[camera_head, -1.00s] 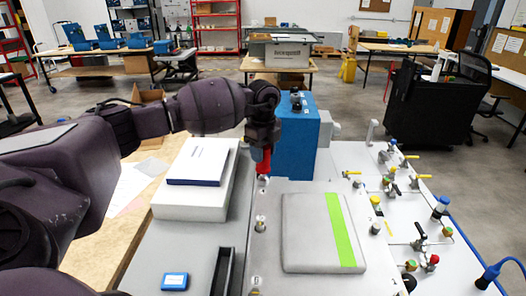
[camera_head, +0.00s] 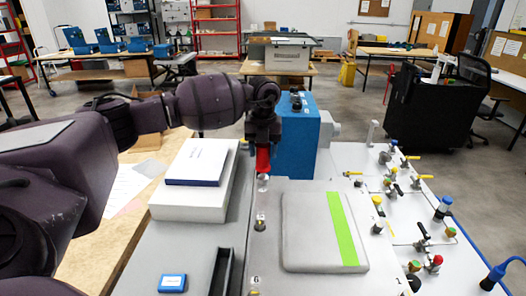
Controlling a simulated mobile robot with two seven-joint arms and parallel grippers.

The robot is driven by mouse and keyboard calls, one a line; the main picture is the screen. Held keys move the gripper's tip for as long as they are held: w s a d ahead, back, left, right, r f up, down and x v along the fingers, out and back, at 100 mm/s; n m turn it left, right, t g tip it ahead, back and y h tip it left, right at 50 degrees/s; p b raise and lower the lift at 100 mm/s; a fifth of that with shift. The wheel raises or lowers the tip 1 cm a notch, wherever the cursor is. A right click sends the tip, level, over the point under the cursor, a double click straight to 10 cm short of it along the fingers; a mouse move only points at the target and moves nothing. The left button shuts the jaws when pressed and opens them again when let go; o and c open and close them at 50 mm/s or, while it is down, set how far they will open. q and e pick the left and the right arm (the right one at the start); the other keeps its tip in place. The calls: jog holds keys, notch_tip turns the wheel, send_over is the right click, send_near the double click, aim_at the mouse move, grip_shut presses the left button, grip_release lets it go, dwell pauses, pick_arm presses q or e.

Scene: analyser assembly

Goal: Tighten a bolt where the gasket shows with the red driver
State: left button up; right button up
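My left gripper (camera_head: 263,146) points down at the far end of the grey panel, just in front of the blue box. It is shut on the red driver (camera_head: 263,158), which hangs upright below it. A bolt (camera_head: 263,181) shows at or just under the driver's tip; I cannot tell whether they touch. Another bolt (camera_head: 260,222) stands nearer on the panel's left edge, and one more (camera_head: 255,281) lies near the bottom. The gasket is too small to tell at any of them. My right gripper is not in view.
A grey pad with a green stripe (camera_head: 342,229) lies on the panel. A white box with a book (camera_head: 197,162) stands to the left. A blue box (camera_head: 301,140) stands behind the gripper. Valves and fittings (camera_head: 421,236) crowd the white board at the right.

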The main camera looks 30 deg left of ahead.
pick_arm(q)
jog(key=shift+o, duration=0.6)
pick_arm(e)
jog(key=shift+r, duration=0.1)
pick_arm(q)
grip_shut()
jog(key=shift+r, duration=0.1)
jog(key=shift+r, duration=0.1)
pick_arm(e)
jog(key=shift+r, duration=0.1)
